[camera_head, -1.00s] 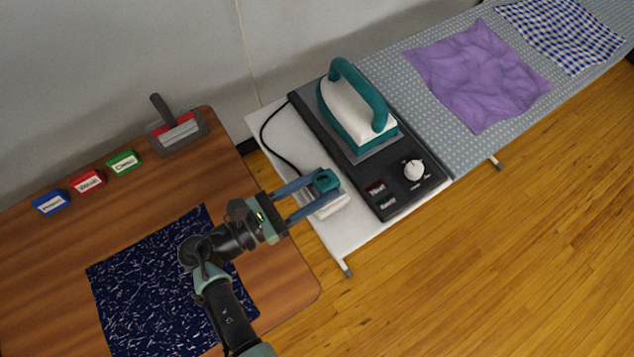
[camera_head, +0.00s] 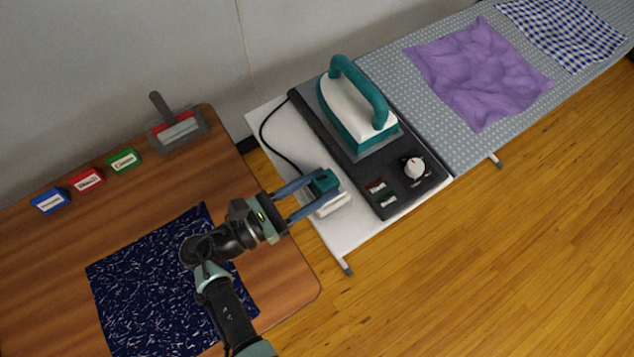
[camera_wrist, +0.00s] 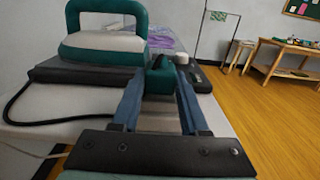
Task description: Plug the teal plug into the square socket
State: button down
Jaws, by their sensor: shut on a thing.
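The teal plug (camera_head: 324,184) is between the fingertips of my gripper (camera_head: 308,194), which is shut on it. In the wrist view the plug (camera_wrist: 159,78) sits between the two blue fingers (camera_wrist: 160,95). A white block (camera_head: 332,205), likely the socket, lies directly under or beside the plug on the white board end. Its opening is hidden, so I cannot tell its shape or whether the plug is in it. A black cord (camera_head: 267,144) runs from the iron's base towards the plug.
The teal and white iron (camera_head: 352,105) stands on a dark base (camera_head: 312,117) with a knob (camera_head: 414,168), close beyond the gripper. A purple cloth (camera_head: 478,72) lies on the ironing board. The wooden table (camera_head: 45,265) holds three small boxes, a dustpan (camera_head: 177,130) and a dark speckled mat (camera_head: 160,285).

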jog(key=shift+f, duration=0.2)
jog(key=shift+c, duration=1.7)
grip_release()
jog(key=b+v, duration=0.2)
jog(key=v, duration=1.1)
jog(key=shift+b, duration=0.3)
